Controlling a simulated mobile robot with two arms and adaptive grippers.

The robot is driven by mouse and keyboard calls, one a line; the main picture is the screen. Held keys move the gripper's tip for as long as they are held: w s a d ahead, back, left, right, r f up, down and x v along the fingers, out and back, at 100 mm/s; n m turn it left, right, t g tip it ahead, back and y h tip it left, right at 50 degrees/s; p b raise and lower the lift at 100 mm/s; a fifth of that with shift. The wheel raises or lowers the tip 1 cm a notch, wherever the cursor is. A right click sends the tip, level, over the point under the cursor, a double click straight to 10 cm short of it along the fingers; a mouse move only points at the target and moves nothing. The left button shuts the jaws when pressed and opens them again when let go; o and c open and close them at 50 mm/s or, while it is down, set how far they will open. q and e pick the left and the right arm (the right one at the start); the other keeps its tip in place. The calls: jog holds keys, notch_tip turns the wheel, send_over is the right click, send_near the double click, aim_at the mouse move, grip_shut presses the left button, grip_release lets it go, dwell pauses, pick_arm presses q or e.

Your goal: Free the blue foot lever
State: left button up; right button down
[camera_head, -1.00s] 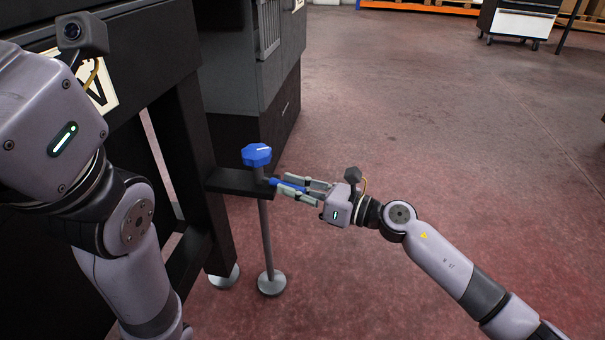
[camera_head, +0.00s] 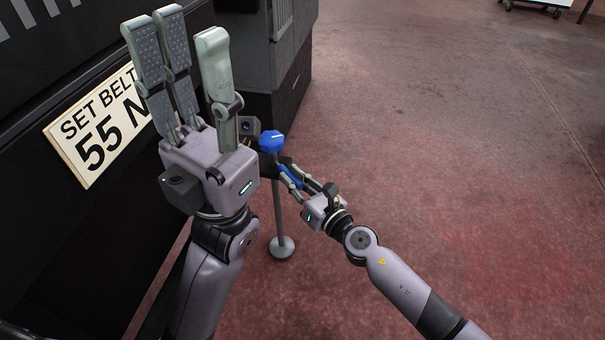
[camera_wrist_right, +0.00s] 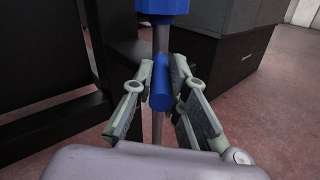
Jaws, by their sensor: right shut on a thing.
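A blue lever (camera_head: 291,177) sticks out from the upper part of a grey post, below a blue faceted knob (camera_head: 271,142). My right gripper (camera_head: 287,175) is shut on the blue lever. In the right wrist view the lever (camera_wrist_right: 160,85) lies between the fingers of the right gripper (camera_wrist_right: 162,72), with the blue knob (camera_wrist_right: 163,8) above it. My left gripper (camera_head: 188,32) is raised in the foreground, fingers upward, open and empty. It is apart from the lever and hides part of the machine behind it.
The grey post (camera_head: 278,210) stands on a round foot (camera_head: 282,248) on the reddish floor. A dark machine frame with a sign reading "SET BELT 55 N" (camera_head: 92,130) fills the left. A dark cabinet (camera_head: 290,75) stands behind. Floor at the right is open.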

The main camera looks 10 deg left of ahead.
dwell(0.4)
jog(key=c, duration=1.6)
grip_release()
jog(key=shift+f, duration=0.1)
jog(key=shift+o, duration=0.2)
jog(key=shift+d, duration=0.1)
jog(key=v, duration=1.2)
